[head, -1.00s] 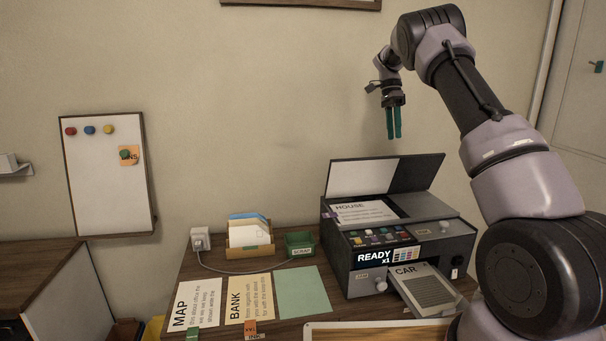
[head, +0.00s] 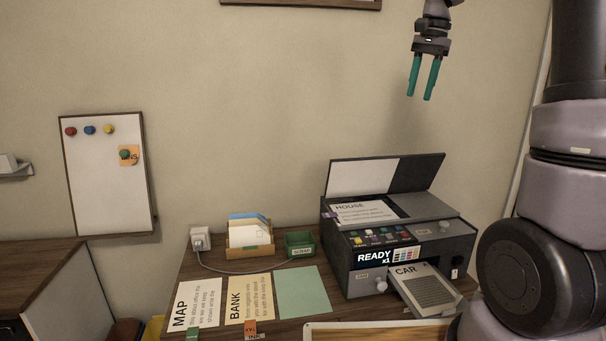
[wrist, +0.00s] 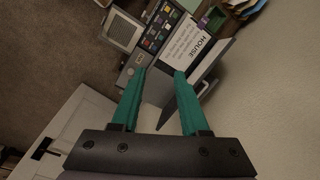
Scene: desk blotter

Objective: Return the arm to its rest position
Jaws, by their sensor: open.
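My gripper (head: 424,78) has green fingers and hangs high in the head view, in front of the wall. It is open and empty, well above the copier (head: 412,250). In the wrist view the two fingers (wrist: 160,85) are spread apart with nothing between them. My arm stands along the right edge of the head view, its upper part cut off by the frame. The copier has its lid raised, with a HOUSE sheet (head: 357,212) on it. A CAR sheet (head: 422,283) lies on its front tray.
A card box (head: 249,252) and a green bin (head: 300,251) stand behind. A whiteboard (head: 105,190) hangs left. The air around my gripper is clear.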

